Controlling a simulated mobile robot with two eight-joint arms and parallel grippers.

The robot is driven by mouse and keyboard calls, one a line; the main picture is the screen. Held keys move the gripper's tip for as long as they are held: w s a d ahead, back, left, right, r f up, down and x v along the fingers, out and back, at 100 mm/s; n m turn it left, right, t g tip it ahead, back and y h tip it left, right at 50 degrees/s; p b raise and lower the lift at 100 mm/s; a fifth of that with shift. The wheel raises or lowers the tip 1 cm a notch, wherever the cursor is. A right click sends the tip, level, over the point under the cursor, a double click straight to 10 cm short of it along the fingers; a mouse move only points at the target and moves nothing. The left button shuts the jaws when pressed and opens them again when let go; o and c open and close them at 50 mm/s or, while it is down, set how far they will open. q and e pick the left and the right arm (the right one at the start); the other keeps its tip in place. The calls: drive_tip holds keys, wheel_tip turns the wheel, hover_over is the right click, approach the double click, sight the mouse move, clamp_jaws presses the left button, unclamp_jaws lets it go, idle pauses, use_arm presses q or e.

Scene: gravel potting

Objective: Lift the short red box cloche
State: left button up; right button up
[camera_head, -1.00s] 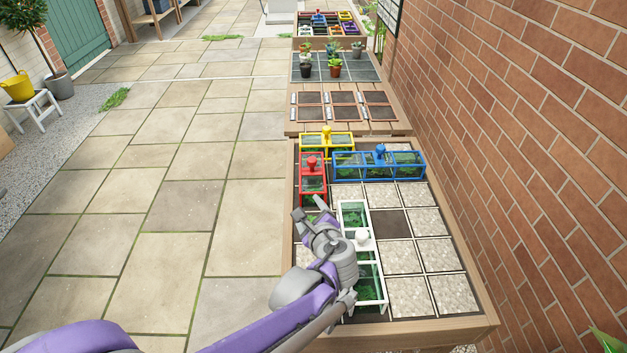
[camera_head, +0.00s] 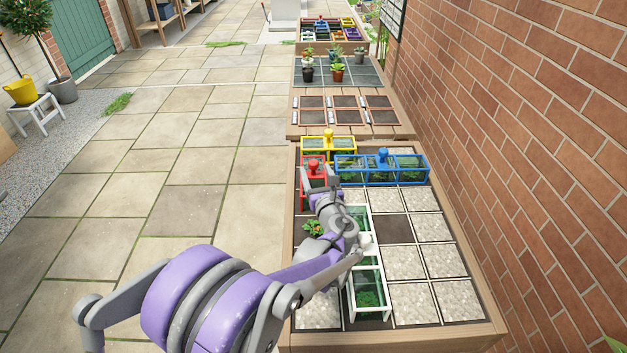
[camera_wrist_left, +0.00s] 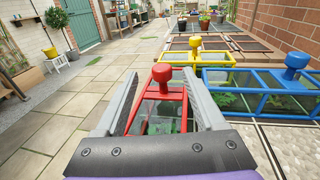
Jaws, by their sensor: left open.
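The short red box cloche (camera_head: 305,173) stands at the left side of the planter bed, with a red knob on top. In the left wrist view its red frame and knob (camera_wrist_left: 162,74) show between the fingers, with green plants under the glass. My left gripper (camera_head: 318,188) is open at the near end of the red cloche. In the left wrist view the fingers (camera_wrist_left: 160,100) are spread to either side of it, and the knob stands beyond and between them. Part of the red cloche is hidden behind my gripper in the head view. My right gripper is not in view.
A yellow cloche (camera_head: 329,142) stands just behind the red one. A blue cloche (camera_head: 382,168) stands to its right. A white cloche (camera_head: 366,278) stands near my left forearm. The brick wall (camera_head: 530,150) bounds the right side; paving (camera_head: 180,210) is clear to the left.

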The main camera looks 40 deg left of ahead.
sight(315, 166)
use_arm(q)
drive_tip(key=x, duration=0.5)
drive_tip(key=shift+w+d+f, duration=0.1)
drive_tip(key=shift+f, duration=0.05)
clamp_jaws()
idle(1.2)
